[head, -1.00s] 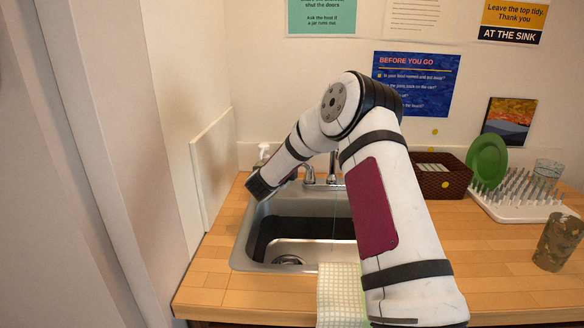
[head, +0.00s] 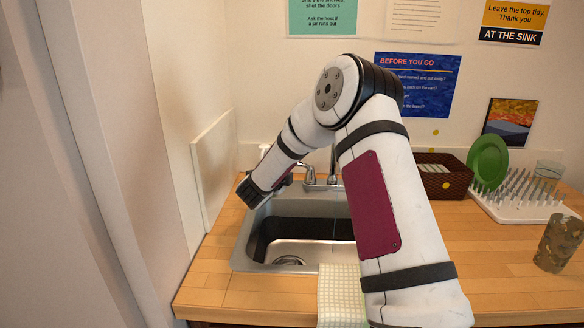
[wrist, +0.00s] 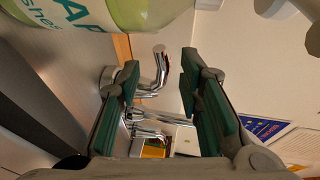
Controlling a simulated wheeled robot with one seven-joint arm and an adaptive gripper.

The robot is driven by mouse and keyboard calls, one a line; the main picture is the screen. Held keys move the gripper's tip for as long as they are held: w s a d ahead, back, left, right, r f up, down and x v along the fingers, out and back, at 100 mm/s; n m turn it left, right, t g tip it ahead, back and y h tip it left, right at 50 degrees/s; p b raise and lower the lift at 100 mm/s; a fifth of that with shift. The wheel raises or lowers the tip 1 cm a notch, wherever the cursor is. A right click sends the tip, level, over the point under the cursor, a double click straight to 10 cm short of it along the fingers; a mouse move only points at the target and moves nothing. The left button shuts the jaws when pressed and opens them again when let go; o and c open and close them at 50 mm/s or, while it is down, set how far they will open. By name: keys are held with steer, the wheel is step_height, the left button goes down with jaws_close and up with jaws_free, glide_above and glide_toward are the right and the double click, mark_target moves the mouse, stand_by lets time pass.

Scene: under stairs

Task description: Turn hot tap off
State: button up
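The chrome tap (head: 322,186) stands at the back of the steel sink (head: 243,250), partly hidden by my arm in the head view. A thin vertical line below its spout looks like running water, though it is faint. In the wrist view, a chrome tap lever (wrist: 160,66) shows in the gap between my fingers, with more chrome tap parts (wrist: 148,132) lower down. My gripper (wrist: 159,62) is open, with green pads on both fingers. Neither finger clearly touches the lever. I cannot tell hot from cold. The head view hides the fingers behind my wrist.
A soap bottle (wrist: 125,14) is very close above the fingers in the wrist view. A white side panel (head: 213,170) borders the sink on the left. A cloth (head: 340,292) hangs over the front edge. A basket (head: 443,183) and dish rack (head: 520,205) stand right.

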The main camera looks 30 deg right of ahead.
steer(key=v, duration=0.7)
steer(key=shift+s, duration=0.1)
